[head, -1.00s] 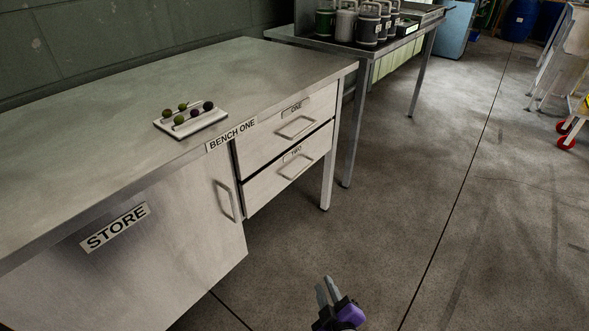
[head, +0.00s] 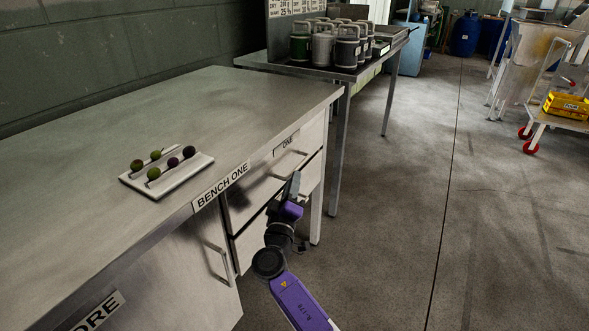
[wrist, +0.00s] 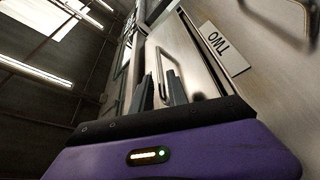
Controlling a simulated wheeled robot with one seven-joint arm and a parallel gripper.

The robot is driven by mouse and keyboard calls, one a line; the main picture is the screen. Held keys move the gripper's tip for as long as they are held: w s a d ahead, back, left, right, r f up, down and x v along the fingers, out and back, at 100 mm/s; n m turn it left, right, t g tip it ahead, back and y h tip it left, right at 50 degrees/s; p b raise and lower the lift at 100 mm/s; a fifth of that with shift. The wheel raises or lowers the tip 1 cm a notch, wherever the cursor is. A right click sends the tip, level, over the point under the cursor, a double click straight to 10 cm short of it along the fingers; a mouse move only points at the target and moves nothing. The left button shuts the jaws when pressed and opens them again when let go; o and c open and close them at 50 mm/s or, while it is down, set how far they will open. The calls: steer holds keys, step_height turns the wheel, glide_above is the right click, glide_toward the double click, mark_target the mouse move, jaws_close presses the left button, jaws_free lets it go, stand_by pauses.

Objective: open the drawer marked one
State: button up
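The drawer marked ONE (head: 309,140) is the upper drawer at the right end of the bench and looks closed. Its bar handle (head: 281,163) is partly hidden behind my gripper (head: 292,185) in the head view. In the wrist view, my gripper (wrist: 160,88) has its two fingers apart, with a bar handle (wrist: 160,62) showing between their tips. Whether the fingers touch the bar cannot be told. The drawer marked TWO (wrist: 262,60) is closed below, with its label seen tilted and upside down; my arm hides much of it in the head view.
The bench top (head: 90,120) holds a white tray (head: 170,184) with several small balls. A store door with a handle (head: 218,263) is left of the drawers. A metal table (head: 365,72) with several canisters stands behind. The floor (head: 390,210) to the right is clear.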

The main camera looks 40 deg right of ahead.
steer(key=shift+x, duration=2.7)
jaws_close()
